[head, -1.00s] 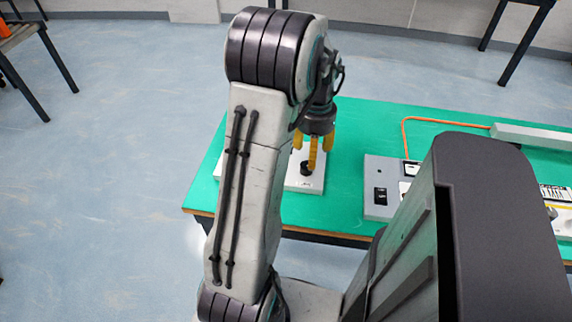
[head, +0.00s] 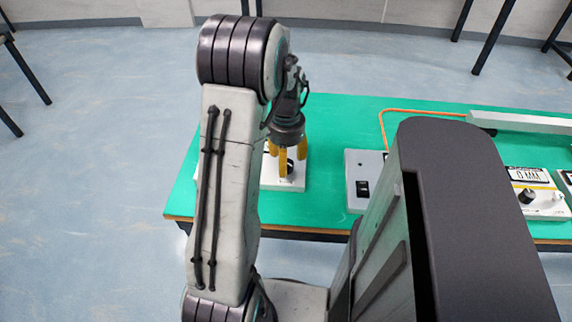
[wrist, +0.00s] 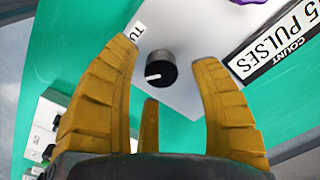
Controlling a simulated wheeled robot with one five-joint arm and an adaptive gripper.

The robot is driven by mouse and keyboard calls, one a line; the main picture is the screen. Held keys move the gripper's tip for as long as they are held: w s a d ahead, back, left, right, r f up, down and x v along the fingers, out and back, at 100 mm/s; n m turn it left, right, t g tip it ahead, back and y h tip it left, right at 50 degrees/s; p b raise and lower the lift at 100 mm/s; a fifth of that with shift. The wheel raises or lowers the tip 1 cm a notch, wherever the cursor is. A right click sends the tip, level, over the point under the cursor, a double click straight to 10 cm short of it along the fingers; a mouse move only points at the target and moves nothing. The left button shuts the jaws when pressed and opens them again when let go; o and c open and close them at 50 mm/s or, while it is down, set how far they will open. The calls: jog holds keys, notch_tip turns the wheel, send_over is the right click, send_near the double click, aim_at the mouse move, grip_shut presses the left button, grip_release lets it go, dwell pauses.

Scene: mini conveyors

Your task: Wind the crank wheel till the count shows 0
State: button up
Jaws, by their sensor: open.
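A purple part (wrist: 248,1), perhaps the crank wheel, is cut off at the top edge of the wrist view. The count label (wrist: 270,52) reads "5 PULSES" and is cut off at the right edge. A black knob (wrist: 161,69) with a white pointer mark stands on the pale plate (wrist: 190,25). My gripper (wrist: 166,58) is open, its yellow fingers spread around the knob with visible gaps. In the head view my gripper (head: 282,165) points down over the white plate (head: 286,184), and my arm hides much of that plate.
The plate lies on a green table (head: 325,125). To its right stands a grey box (head: 356,170) with a black switch. Farther right is a white panel (head: 545,204) with a knob. An orange cable (head: 410,111) runs along the back. My own body hides the middle right.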

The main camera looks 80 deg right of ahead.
jog(key=shift+f, duration=1.1)
jog(key=c, duration=1.2)
jog(key=shift+a, duration=0.1)
grip_shut()
